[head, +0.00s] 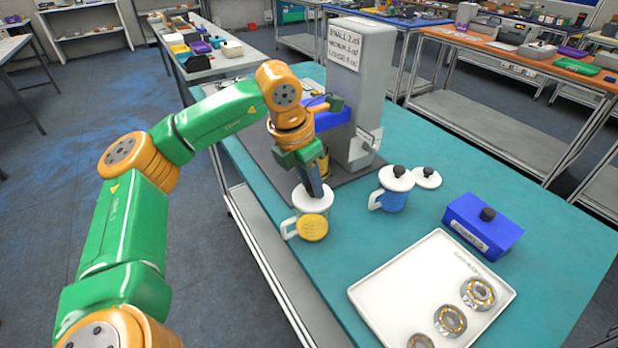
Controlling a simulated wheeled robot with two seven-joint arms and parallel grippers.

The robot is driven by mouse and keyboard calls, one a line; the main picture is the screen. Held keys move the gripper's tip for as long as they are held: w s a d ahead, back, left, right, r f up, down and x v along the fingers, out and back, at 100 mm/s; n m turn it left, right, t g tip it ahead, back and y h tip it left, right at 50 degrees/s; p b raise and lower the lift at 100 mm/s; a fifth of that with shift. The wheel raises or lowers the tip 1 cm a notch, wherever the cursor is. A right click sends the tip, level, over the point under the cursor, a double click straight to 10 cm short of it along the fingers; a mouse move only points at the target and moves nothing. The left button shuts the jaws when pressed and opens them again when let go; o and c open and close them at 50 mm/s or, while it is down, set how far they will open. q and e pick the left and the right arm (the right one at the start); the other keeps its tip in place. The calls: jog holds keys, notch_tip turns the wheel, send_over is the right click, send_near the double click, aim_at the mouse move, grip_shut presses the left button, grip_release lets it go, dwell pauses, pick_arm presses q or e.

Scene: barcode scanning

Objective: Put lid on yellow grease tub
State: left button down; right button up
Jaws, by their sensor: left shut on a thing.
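The yellow grease tub (312,229) stands on the teal table, its white handle on the left. A white lid (325,203) is at the tub's top. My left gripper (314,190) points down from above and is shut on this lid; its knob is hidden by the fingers. I cannot tell whether the lid is fully seated or just above the rim. My right gripper is out of view.
A blue tub (391,201) with a white lid stands to the right, with a loose white lid (428,179) beside it. A grey dispenser (362,95) stands behind. A blue box (483,228) and a white tray (395,292) with bearings lie right and front.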

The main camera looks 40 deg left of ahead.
pick_arm(q)
jog(key=shift+f, duration=0.6)
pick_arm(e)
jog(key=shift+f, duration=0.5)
pick_arm(q)
jog(key=shift+s+f+b, duration=0.1)
jog(key=shift+f+b, duration=0.45)
jog(key=shift+b, duration=0.05)
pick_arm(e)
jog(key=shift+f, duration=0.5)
pick_arm(q)
grip_release()
notch_tip(320, 180, up, 6)
jog(key=p, duration=0.5)
jog(key=shift+r, duration=0.15)
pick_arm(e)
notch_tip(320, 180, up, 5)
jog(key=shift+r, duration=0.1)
pick_arm(q)
jog(key=shift+f, duration=0.2)
